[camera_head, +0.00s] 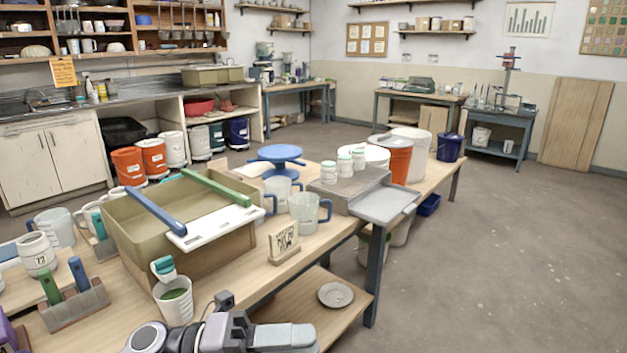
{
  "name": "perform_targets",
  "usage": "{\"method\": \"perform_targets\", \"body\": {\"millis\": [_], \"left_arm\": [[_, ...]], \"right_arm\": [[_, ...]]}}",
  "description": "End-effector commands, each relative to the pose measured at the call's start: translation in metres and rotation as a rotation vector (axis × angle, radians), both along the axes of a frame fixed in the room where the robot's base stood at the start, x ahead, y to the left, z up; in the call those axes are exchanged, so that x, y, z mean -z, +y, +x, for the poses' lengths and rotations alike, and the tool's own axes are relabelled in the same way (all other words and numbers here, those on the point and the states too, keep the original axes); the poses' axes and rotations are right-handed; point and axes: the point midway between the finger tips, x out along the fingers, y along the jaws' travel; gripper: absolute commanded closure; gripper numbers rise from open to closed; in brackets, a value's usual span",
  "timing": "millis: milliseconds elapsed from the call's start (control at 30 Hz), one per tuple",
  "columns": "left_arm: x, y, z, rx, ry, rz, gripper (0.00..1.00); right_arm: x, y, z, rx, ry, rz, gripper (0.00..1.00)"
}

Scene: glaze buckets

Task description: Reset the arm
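My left arm comes in at the bottom edge of the head view. Its gripper (298,337) points to the right, in front of the workbench (235,290) and over the lower shelf's near edge. It is seen from the side, so I cannot tell whether the fingers are open or shut. I see nothing hanging from it. My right gripper is not in view.
A white cup (174,303) with green content stands close behind my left arm. A tan basin (150,225), a small sign (284,241) and clear jugs (309,212) stand on the bench. A grey plate (335,295) lies on the lower shelf. Floor at right is clear.

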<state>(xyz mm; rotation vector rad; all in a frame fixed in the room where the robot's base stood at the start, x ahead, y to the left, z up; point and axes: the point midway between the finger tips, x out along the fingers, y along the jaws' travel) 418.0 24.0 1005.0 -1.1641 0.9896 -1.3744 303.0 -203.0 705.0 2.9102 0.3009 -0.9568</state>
Motion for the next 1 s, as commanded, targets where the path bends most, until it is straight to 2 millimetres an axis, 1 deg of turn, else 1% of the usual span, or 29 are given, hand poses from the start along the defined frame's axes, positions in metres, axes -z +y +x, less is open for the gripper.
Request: {"method": "perform_targets", "body": {"millis": [33, 133, 267, 367, 467, 500, 567, 600, 633, 667, 700, 767, 800, 900, 1000], "left_arm": [[0.001, 0.0, 0.002, -0.061, 0.092, -0.086, 0.77], [0.005, 0.01, 0.012, -0.194, 0.269, -0.233, 0.77], [0.025, 0.032, 0.025, -0.38, 0.52, -0.397, 0.77], [0.054, 0.056, 0.031, -0.531, 0.723, -0.501, 0.77], [0.093, 0.082, 0.029, -0.688, 0.937, -0.586, 0.77], [0.11, 0.092, 0.025, -0.75, 1.024, -0.617, 0.77], [0.139, 0.109, 0.016, -0.846, 1.157, -0.654, 0.77], [0.158, 0.119, 0.007, -0.911, 1.247, -0.676, 0.77], [0.173, 0.127, -0.001, -0.958, 1.312, -0.691, 0.77], [0.187, 0.133, -0.01, -1.003, 1.379, -0.704, 0.77], [0.206, 0.143, -0.023, -1.064, 1.463, -0.717, 0.77], [0.231, 0.154, -0.044, -1.144, 1.579, -0.734, 0.77], [0.245, 0.16, -0.057, -1.191, 1.649, -0.741, 0.77], [0.272, 0.171, -0.088, -1.283, 1.786, -0.751, 0.77], [0.286, 0.176, -0.108, -1.337, 1.869, -0.755, 0.77]], "right_arm": [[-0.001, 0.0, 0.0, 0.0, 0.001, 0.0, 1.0], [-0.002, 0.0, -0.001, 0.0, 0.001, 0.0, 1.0], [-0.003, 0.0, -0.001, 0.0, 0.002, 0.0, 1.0], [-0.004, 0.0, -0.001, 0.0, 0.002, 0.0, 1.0], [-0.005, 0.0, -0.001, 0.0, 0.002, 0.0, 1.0], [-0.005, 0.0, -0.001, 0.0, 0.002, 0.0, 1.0], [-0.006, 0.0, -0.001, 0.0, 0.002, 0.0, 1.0], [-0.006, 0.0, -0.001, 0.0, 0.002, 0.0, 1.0], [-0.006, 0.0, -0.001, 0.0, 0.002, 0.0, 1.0], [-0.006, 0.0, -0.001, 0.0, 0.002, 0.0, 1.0], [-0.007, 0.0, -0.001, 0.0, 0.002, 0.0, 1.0], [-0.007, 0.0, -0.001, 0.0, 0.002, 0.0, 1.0], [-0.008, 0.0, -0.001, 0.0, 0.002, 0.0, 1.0], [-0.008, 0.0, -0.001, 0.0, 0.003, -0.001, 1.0], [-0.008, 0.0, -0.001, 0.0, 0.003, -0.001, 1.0]]}}
